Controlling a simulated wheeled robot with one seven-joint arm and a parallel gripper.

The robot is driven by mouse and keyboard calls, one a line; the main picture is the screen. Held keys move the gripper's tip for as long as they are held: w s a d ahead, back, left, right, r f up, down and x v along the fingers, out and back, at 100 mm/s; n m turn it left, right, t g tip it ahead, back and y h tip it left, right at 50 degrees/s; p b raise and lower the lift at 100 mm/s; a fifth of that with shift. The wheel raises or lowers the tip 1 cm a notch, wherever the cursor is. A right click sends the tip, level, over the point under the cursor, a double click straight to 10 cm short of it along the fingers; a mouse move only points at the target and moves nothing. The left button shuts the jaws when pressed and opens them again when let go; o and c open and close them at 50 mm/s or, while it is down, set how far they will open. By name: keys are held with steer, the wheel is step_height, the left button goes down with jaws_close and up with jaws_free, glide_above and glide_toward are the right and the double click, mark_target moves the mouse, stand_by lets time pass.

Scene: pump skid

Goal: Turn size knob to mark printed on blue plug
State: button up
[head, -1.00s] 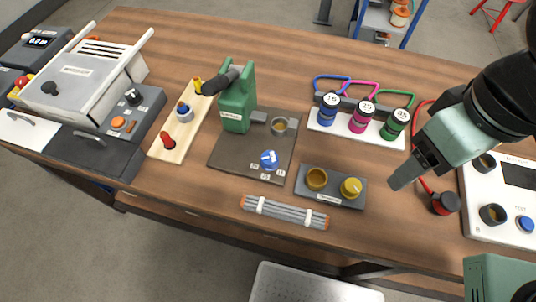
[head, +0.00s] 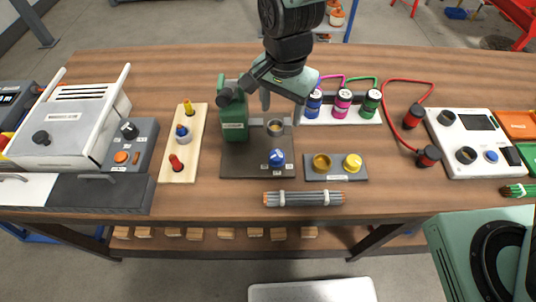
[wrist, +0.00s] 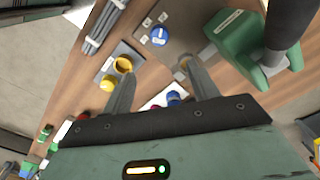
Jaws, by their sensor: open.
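The blue size knob (head: 277,157) sits on the front right of the dark base plate (head: 240,168) of the green press (head: 233,118). Small white labels lie around it, too small to read. The knob also shows in the wrist view (wrist: 160,36), with a pale pointer line. The blue plug (head: 313,106) stands at the left of the white rack, its top partly hidden by my arm; its mark cannot be read now. My gripper (head: 265,98) is open and empty above the press; its spread fingers show in the wrist view (wrist: 157,70), apart from the knob.
Magenta (head: 342,102) and green plugs (head: 371,103) stand beside the blue one. A grey block with two yellow cups (head: 336,178) is right of the knob. A grey rod bundle (head: 304,199) lies in front. The green press body rises close left of my gripper.

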mark_target(277, 154)
step_height(277, 154, down, 17)
steer(key=shift+w+a+r+p, duration=0.1)
steer(key=shift+a+p, duration=0.05)
steer(key=shift+p, duration=0.85)
steer(key=c, duration=1)
